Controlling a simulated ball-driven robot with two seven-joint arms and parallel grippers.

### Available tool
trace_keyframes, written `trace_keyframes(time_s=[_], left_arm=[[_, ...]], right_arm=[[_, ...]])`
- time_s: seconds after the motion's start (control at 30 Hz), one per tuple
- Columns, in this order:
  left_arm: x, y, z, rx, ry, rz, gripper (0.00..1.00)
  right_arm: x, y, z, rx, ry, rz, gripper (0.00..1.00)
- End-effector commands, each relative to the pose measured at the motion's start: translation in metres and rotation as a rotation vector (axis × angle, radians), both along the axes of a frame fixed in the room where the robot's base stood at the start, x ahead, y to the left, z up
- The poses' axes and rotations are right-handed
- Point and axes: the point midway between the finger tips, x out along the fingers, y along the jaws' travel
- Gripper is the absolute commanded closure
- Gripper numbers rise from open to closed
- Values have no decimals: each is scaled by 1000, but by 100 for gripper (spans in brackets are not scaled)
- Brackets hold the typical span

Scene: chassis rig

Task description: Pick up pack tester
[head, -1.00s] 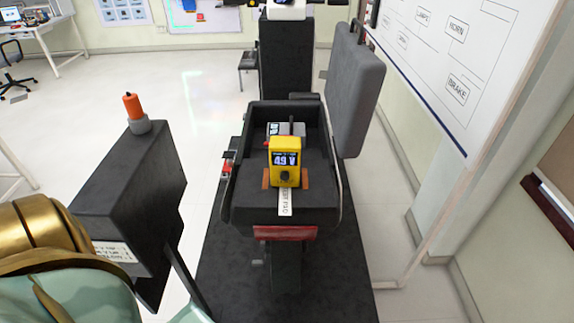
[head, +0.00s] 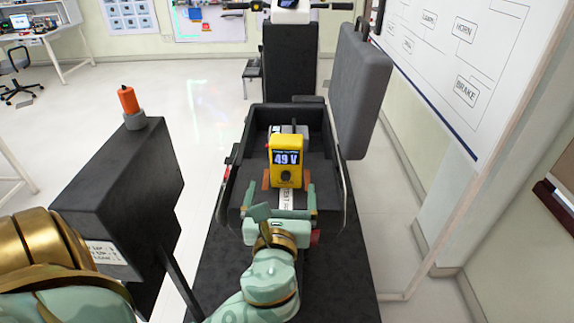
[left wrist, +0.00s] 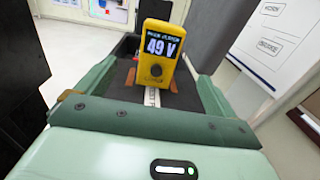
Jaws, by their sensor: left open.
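The pack tester (head: 286,163) is a yellow box with a display reading 49 V and a dark knob. It stands upright in the open black compartment (head: 243,130), between two orange-brown blocks. My left gripper (head: 287,192) is open, its green fingers pointing at the tester from the near side. In the left wrist view the tester (left wrist: 158,52) stands ahead, between the two fingers (left wrist: 150,85) as seen, and beyond the palm. I see no contact with it. The label strip (head: 286,200) in front of it is partly hidden by the gripper. My right gripper is not in view.
A black box with an orange knob (head: 129,100) on top stands at the left. A grey padded panel (head: 361,90) stands raised along the compartment's right side. A grey device (head: 300,130) sits behind the tester. A whiteboard (head: 455,60) is at the right.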

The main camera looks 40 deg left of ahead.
Motion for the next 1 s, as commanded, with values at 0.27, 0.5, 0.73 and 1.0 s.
trace_keyframes(time_s=[0.27, 0.5, 0.73, 1.0], left_arm=[[56, 37, 0, -1, -3, -1, 6], [82, 56, 0, -4, 0, -1, 6], [107, 71, 6, -6, -3, -1, 6], [127, 85, 7, -6, 1, -2, 6]], right_arm=[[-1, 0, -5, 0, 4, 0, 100], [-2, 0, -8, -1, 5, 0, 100], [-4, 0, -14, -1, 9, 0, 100], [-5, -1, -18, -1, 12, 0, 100]])
